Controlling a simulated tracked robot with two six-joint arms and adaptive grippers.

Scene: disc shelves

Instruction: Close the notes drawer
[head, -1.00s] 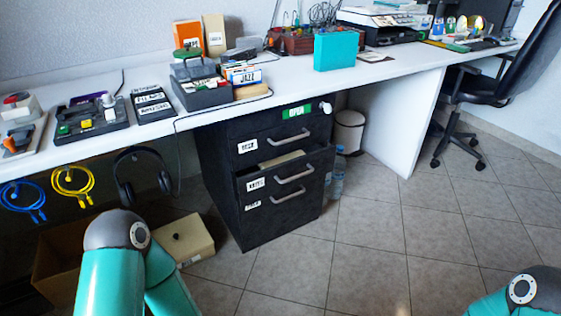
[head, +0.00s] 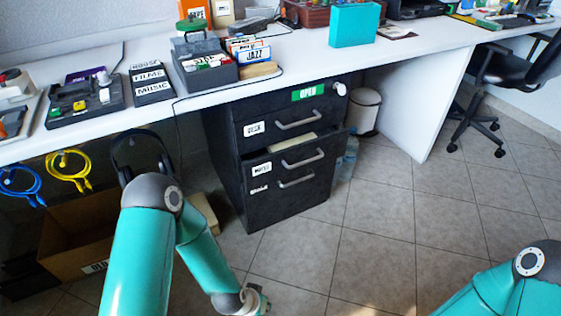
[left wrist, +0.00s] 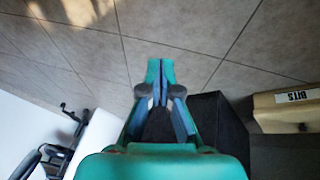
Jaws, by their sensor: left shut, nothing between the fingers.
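The black drawer cabinet (head: 228,165) stands under the desk. Its middle drawer, the notes drawer (head: 270,170), has a small white label, hard to read, and a grey handle. It sticks out a little, and something cream-coloured shows inside it. The top and bottom drawers look shut. My left gripper (head: 262,299) is low in front of the cabinet, apart from it, near the bottom edge of the head view. In the left wrist view my left gripper (left wrist: 160,68) is shut and empty, with the dark cabinet (left wrist: 217,130) beside it. My right gripper is out of view.
A cardboard box (head: 75,238) is under the desk at left. A cream box (left wrist: 290,108) labelled BITS shows in the left wrist view. A bin (head: 364,112) stands right of the cabinet. The tiled floor (head: 375,230) in front is clear.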

